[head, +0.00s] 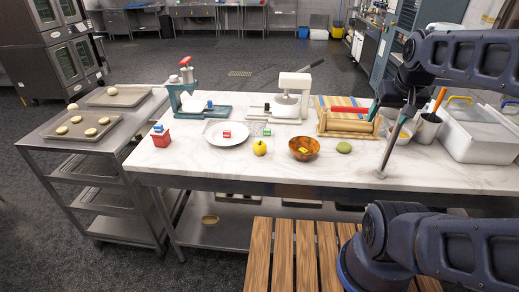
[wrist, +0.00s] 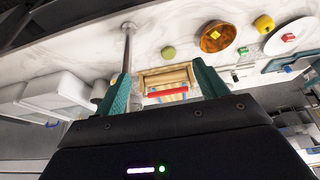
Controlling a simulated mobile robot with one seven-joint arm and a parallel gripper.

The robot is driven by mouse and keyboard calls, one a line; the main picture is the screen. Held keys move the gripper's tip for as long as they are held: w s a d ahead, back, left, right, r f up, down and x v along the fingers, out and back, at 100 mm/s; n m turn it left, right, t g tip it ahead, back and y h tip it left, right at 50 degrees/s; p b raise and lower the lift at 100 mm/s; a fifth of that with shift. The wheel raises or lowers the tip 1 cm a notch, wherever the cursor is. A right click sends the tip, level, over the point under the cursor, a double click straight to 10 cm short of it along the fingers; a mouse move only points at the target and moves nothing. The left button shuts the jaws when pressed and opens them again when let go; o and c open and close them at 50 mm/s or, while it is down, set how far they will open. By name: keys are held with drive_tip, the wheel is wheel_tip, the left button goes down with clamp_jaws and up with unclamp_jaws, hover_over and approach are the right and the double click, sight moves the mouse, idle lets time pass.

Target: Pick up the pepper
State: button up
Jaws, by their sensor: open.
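A round yellow item with a short stem (head: 260,148) stands on the marble counter (head: 220,178), left of a wooden bowl (head: 303,155); it may be the pepper, but it is too small to be sure. It also shows at the top right of the wrist view (wrist: 265,23). A small round green item (head: 344,147) lies right of the bowl and also shows in the wrist view (wrist: 169,52). My gripper (wrist: 161,66) is open and empty, its teal fingers spread above the counter's right part, apart from both items.
A thin metal post (head: 387,155) rises from the counter near my gripper. A wooden box with a red bar (head: 345,122), a utensil cup (head: 427,128) and a white bin (head: 480,135) crowd the right. A plate (head: 227,134) lies left. The front strip of counter is mostly clear.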

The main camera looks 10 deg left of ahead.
drive_tip(key=w+a+m+g+y, duration=0.1)
drive_tip(key=w+a+m, duration=0.45)
drive_tip(key=w, duration=0.35)
drive_tip(key=m+g+h, duration=0.1)
drive_tip(key=m+g, duration=0.3)
drive_tip(key=m, duration=1)
hover_over(260, 143)
drive_tip(key=f, duration=1.8)
drive_tip(key=shift+a+f, duration=0.1)
drive_tip(key=shift+a, duration=0.1)
drive_tip(key=shift+s+d+f, duration=0.1)
drive_tip(key=shift+d+f, duration=0.05)
drive_tip(key=shift+f, duration=5.05)
drive_tip(key=shift+c, duration=0.4)
drive_tip(key=c, duration=1)
